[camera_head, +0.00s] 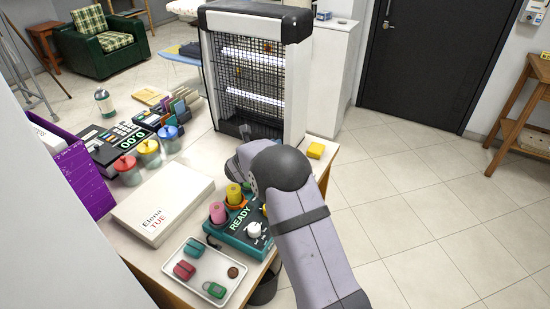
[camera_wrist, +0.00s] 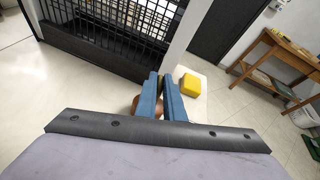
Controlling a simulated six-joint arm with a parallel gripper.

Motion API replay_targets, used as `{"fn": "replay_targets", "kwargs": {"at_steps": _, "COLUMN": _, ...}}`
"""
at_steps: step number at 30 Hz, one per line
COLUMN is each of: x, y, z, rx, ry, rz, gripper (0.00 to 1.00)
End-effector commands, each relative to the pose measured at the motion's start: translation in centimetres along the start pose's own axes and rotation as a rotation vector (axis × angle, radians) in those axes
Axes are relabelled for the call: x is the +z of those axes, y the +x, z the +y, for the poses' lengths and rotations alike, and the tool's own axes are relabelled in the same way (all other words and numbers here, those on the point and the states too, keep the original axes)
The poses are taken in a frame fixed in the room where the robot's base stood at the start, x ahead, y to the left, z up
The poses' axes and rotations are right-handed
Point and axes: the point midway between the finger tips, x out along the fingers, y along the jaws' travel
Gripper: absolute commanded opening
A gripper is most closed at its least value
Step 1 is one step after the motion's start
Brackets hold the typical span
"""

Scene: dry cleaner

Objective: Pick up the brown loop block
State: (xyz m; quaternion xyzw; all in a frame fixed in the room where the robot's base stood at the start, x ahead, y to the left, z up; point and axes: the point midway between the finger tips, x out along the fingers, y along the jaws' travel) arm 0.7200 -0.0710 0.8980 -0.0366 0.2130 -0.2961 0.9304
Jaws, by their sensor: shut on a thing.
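My gripper (camera_wrist: 161,82) shows in the wrist view as two blue fingers close together, shut on the brown loop block (camera_wrist: 135,104). Only a brown rounded part of the block shows beside and behind the fingers; the rest is hidden by them. In the head view my arm's wrist covers most of the gripper and the block cannot be made out. The gripper is over the pale counter, in front of the caged lamp unit. I cannot tell whether the block is clear of the counter.
A yellow block (camera_head: 315,150) lies on the counter just right of my wrist. The black-grilled lamp unit (camera_head: 252,75) stands close behind. A teal READY device (camera_head: 240,232), a white tray (camera_head: 182,277) with small items and a white box (camera_head: 163,203) are nearer.

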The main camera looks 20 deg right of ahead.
Motion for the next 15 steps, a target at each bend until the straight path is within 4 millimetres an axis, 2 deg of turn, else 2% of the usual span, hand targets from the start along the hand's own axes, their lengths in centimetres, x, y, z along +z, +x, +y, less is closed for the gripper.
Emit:
{"fn": "replay_targets", "kwargs": {"at_steps": 8, "x": 1.1, "y": -0.4, "z": -0.2, "rx": -0.001, "ry": 0.002, "rz": -0.001, "gripper": 0.00}}
{"fn": "replay_targets", "kwargs": {"at_steps": 15, "x": 4.6, "y": -1.9, "z": -0.9, "rx": 0.001, "ry": 0.004, "rz": -0.003, "gripper": 0.00}}
